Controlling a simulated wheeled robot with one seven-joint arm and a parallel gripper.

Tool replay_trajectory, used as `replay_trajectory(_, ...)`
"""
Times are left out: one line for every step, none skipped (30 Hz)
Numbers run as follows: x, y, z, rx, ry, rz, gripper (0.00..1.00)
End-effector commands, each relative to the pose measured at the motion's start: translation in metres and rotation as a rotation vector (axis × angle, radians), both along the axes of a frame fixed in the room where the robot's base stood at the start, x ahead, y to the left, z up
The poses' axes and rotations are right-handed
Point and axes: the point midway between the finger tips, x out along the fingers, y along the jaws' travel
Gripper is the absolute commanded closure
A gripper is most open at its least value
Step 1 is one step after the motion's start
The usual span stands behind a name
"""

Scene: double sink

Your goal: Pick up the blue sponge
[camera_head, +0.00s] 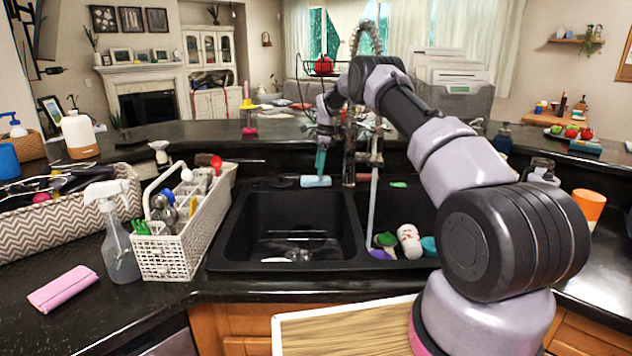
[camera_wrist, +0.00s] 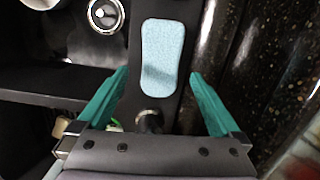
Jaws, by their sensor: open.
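The blue sponge (camera_wrist: 158,62) is a pale blue rounded block. It lies on the black rim behind the double sink, and also shows in the head view (camera_head: 315,181), just behind the left basin. My gripper (camera_wrist: 154,92) has two teal fingers, spread wide with nothing between their tips. In the wrist view the sponge lies ahead of the fingertips and between their lines, apart from both. In the head view my gripper (camera_head: 320,161) points down just above the sponge; the gap between them is hard to judge.
The black double sink (camera_head: 232,232) has dishes in its right basin. The tall faucet (camera_head: 376,160) stands close to the right of my gripper. A white caddy (camera_head: 165,258) stands left of the sink, beside a spray bottle (camera_head: 118,250). A pink cloth (camera_head: 62,289) lies at front left.

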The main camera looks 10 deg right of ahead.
Motion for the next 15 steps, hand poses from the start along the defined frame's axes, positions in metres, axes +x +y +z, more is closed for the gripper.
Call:
replay_trajectory(-0.001, 0.003, -0.008, 0.0, 0.003, 0.001, 0.0)
replay_trajectory(-0.001, 0.004, -0.013, 0.0, 0.004, 0.001, 0.0)
replay_trajectory(-0.001, 0.006, -0.019, 0.0, 0.004, 0.001, 0.0)
replay_trajectory(-0.001, 0.007, -0.024, -0.001, 0.003, 0.0, 0.0)
replay_trajectory(-0.001, 0.008, -0.028, -0.001, 0.003, 0.001, 0.0)
replay_trajectory(-0.001, 0.008, -0.034, 0.0, 0.003, 0.0, 0.0)
replay_trajectory(-0.001, 0.009, -0.037, 0.0, 0.003, 0.0, 0.0)
replay_trajectory(0.0, 0.009, -0.039, 0.0, 0.002, 0.0, 0.0)
replay_trajectory(0.0, 0.01, -0.04, 0.0, 0.0, 0.0, 0.0)
replay_trajectory(0.0, 0.01, -0.04, 0.0, 0.0, 0.0, 0.0)
replay_trajectory(0.0, 0.01, -0.04, 0.0, -0.001, 0.0, 0.0)
replay_trajectory(0.0, 0.01, -0.04, 0.0, -0.001, 0.0, 0.0)
replay_trajectory(0.0, 0.01, -0.04, 0.0, -0.001, 0.0, 0.0)
replay_trajectory(0.0, 0.01, -0.04, 0.0, -0.001, 0.0, 0.0)
replay_trajectory(0.0, 0.01, -0.04, 0.0, 0.0, 0.0, 0.04)
